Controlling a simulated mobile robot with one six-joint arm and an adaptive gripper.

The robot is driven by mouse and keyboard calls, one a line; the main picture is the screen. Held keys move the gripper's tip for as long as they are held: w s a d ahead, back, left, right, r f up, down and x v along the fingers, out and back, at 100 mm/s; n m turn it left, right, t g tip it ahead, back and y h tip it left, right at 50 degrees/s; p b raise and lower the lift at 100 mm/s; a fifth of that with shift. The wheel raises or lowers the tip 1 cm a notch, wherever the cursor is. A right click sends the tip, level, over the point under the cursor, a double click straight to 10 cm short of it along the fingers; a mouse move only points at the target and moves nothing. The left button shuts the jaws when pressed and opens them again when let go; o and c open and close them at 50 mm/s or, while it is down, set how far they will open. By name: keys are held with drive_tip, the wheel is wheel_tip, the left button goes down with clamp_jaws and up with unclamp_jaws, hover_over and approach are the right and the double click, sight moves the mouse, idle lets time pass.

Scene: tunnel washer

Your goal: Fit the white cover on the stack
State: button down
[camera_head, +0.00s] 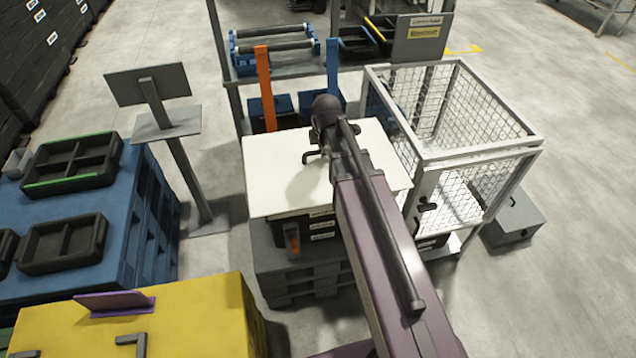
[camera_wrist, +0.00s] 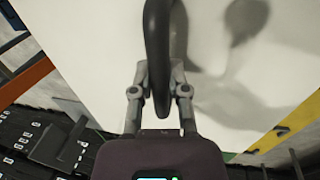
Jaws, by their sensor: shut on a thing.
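The white cover (camera_head: 268,185) is a flat sheet spread above a stack of dark crates (camera_head: 308,238) in the head view. It hides the stack's top, and I cannot tell whether it rests on the stack or hangs just above it. The crates stand on a grey pallet (camera_head: 300,275) and show white labels at the front. My gripper (camera_head: 318,155) is over the middle of the cover. In the wrist view the fingers (camera_wrist: 160,92) are shut on a dark curved handle (camera_wrist: 158,40), with the white sheet (camera_wrist: 95,40) filling the background.
A mesh cage (camera_head: 460,150) stands close on the right. An orange post (camera_head: 265,88) and a blue post (camera_head: 333,70) rise behind the cover. A sign stand (camera_head: 165,120) and a blue pallet load (camera_head: 120,235) are left. A yellow block (camera_head: 190,320) is at the front left.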

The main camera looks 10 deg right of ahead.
wheel_tip(320, 180, down, 14)
drive_tip(key=w+b, duration=0.2)
drive_tip(key=b, duration=1)
drive_tip(key=shift+w+d+r, duration=0.15)
drive_tip(key=shift+w+r, duration=0.05)
drive_tip(key=shift+w, duration=0.2)
drive_tip(key=shift+w, duration=0.15)
drive_tip(key=shift+w+f+b, duration=1.4)
drive_tip(key=shift+w+b, duration=0.05)
drive_tip(key=shift+w, duration=0.5)
drive_tip(key=shift+w+f+b, duration=1.45)
drive_tip(key=shift+w+b, duration=0.05)
drive_tip(key=shift+w, duration=0.4)
drive_tip(key=shift+w+f+b, duration=1.4)
drive_tip(key=shift+w+b, duration=0.05)
drive_tip(key=shift+w, duration=0.5)
drive_tip(key=shift+f, duration=0.1)
drive_tip(key=c, duration=0.5)
unclamp_jaws()
drive_tip(key=shift+c, duration=0.2)
